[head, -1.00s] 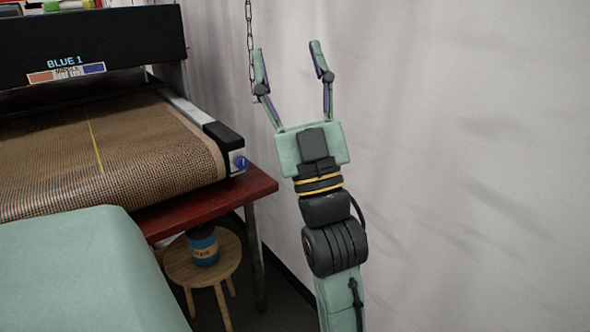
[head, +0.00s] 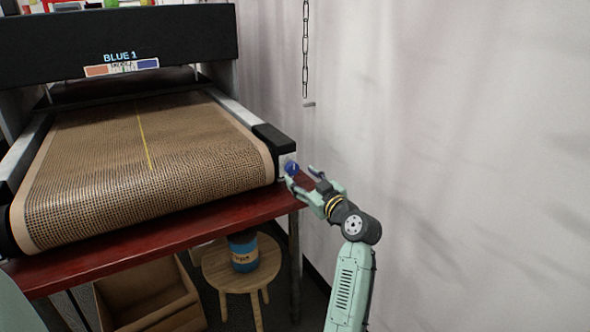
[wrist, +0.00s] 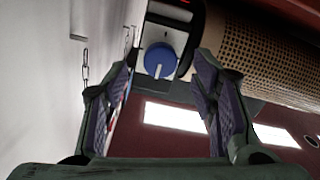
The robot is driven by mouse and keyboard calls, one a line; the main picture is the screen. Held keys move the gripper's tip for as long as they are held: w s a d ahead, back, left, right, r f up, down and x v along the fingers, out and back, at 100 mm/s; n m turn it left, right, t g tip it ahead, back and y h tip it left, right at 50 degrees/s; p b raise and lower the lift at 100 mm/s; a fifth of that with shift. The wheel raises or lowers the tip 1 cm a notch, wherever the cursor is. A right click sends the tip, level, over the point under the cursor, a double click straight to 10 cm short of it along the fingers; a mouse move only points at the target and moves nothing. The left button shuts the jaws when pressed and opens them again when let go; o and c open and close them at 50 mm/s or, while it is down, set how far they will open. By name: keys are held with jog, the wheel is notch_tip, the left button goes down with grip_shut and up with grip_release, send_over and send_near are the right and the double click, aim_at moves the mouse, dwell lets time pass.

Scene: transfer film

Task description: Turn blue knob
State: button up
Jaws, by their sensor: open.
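The blue knob (head: 291,168) is on the white end plate at the right front corner of the conveyor machine. In the wrist view the round blue knob (wrist: 159,60) shows a pale pointer line and lies ahead of my gripper, between the lines of its two fingers. My gripper (head: 303,178) is open, with its fingertips close to the knob in the head view. In the wrist view the open fingers (wrist: 162,78) stand on either side with nothing between them. I cannot tell whether a fingertip touches the knob.
The mesh conveyor belt (head: 150,165) sits on a red table (head: 150,240). A chain (head: 305,50) hangs by the pale curtain. A stool (head: 225,270) with a blue jar (head: 243,250) stands below. Right of my arm is free.

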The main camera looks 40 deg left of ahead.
aim_at(294, 171)
jog(key=shift+p+x, duration=0.35)
jog(key=shift+x, duration=2)
jog(key=c, duration=1.1)
jog(key=shift+c, duration=0.2)
